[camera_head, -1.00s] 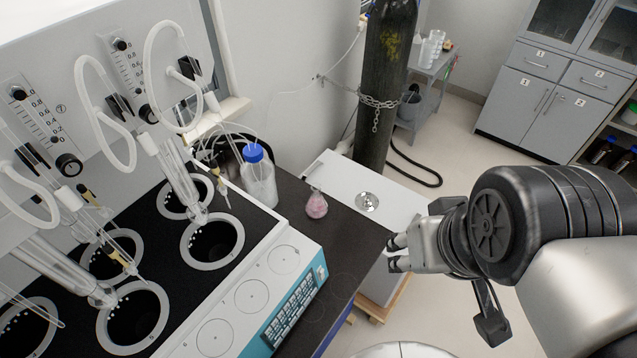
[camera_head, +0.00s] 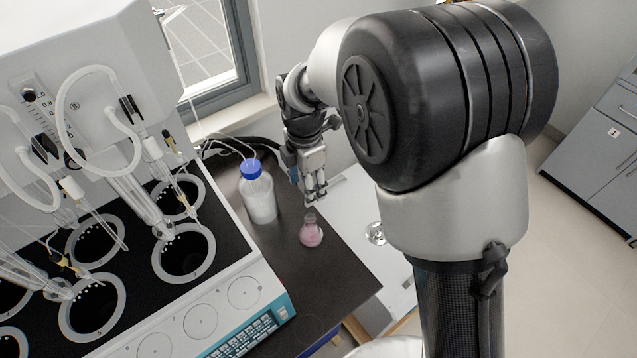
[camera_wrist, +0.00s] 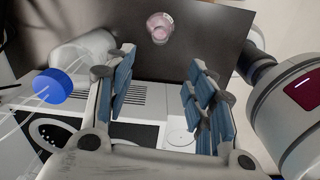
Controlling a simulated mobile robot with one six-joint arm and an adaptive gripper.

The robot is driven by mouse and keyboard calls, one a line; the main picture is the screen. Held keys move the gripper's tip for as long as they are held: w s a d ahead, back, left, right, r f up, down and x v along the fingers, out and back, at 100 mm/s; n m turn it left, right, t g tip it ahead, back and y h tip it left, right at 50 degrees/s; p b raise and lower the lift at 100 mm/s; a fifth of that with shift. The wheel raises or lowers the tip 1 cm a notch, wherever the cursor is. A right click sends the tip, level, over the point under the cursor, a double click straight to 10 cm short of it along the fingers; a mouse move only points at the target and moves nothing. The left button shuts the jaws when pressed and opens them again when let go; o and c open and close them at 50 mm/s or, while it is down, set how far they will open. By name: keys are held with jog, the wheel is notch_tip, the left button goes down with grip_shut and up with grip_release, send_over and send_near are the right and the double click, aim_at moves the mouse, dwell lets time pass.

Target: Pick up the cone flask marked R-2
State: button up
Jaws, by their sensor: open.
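A small cone flask (camera_head: 311,232) with pink liquid stands upright on the dark bench top. No marking can be read on it. My gripper (camera_head: 316,196) is just behind and above the flask in the head view, pointing down, with nothing between its fingers. In the wrist view the flask (camera_wrist: 159,27) shows near the top edge, beyond the fingers and apart from them. My gripper (camera_wrist: 160,90) is open there, with blue pads on both fingers and a clear gap between them.
A bottle with a blue cap (camera_head: 258,192) stands left of the flask, close to my gripper. The distiller (camera_head: 200,300) with its glassware fills the left side. The dark bench (camera_head: 335,275) is bare in front of the flask. A white surface (camera_head: 365,210) lies to the right.

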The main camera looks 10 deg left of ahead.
jog(key=b, duration=0.3)
send_over(310, 221)
jog(key=s, duration=0.2)
notch_tip(310, 221, down, 13)
jog(key=shift+w+d+f+b, duration=0.15)
jog(key=shift+f+b, duration=0.25)
jog(key=shift+f, duration=0.85)
jog(key=shift+w+d+f+b, duration=0.15)
jog(key=shift+f+b, duration=0.2)
jog(key=shift+f, duration=0.9)
jog(key=shift+a, duration=0.1)
jog(key=shift+c, duration=0.2)
grip_shut()
